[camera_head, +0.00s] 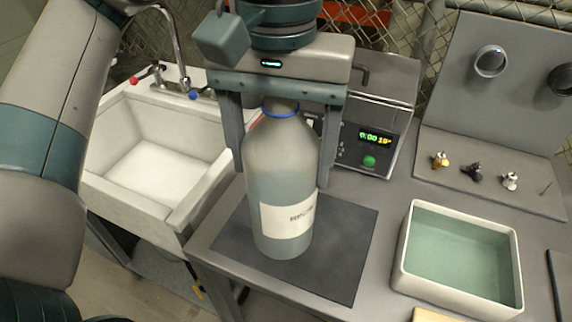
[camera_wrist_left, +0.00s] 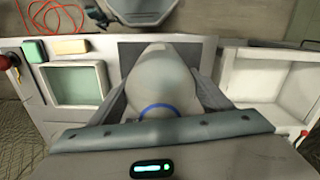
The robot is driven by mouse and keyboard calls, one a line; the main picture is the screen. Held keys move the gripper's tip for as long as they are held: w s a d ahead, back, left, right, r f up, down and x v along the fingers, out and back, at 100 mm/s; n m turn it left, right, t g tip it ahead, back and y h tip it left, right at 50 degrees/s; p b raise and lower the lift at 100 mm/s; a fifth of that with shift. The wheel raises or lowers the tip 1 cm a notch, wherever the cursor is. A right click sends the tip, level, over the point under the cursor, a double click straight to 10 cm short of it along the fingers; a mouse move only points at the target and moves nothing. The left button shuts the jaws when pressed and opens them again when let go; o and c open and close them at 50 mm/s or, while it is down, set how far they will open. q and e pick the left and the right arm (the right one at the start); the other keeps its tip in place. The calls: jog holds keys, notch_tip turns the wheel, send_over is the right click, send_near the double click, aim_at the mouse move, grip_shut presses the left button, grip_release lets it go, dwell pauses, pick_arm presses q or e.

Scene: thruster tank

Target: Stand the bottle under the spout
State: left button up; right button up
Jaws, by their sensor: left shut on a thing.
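The bottle (camera_head: 280,185) is a large grey cylinder with a blue ring at its neck and a white label. It is upright over the dark mat (camera_head: 345,240); I cannot tell whether its base touches the mat. My left gripper (camera_head: 281,175) comes from above and is shut on the bottle, one finger on each side. In the left wrist view the bottle (camera_wrist_left: 165,75) lies between the fingers, its neck toward the camera. The spout (camera_head: 175,40) is a curved metal faucet over the white sink (camera_head: 185,210), left of the bottle. My right gripper is out of view.
A device with a green display (camera_head: 375,137) stands behind the bottle. A white-rimmed tray (camera_head: 402,250) with a greenish inside is to the right. A panel with small fittings (camera_head: 472,168) stands behind the tray. The sink's basin is empty.

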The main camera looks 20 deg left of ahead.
pick_arm(q)
jog(key=w+a+f+p, duration=0.1)
jog(key=w+a+f, duration=0.1)
jog(key=w+f, duration=0.2)
jog(key=w, duration=0.3)
jog(key=shift+w+a+f, duration=0.35)
jog(key=shift+w+f, duration=0.05)
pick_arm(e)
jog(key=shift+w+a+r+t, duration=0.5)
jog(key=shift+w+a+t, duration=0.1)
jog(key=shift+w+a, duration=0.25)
pick_arm(q)
jog(key=shift+f+p, duration=0.1)
jog(key=shift+p, duration=0.2)
notch_tip(320, 180, down, 4)
jog(key=shift+r+p, duration=0.1)
jog(key=shift+p, duration=0.35)
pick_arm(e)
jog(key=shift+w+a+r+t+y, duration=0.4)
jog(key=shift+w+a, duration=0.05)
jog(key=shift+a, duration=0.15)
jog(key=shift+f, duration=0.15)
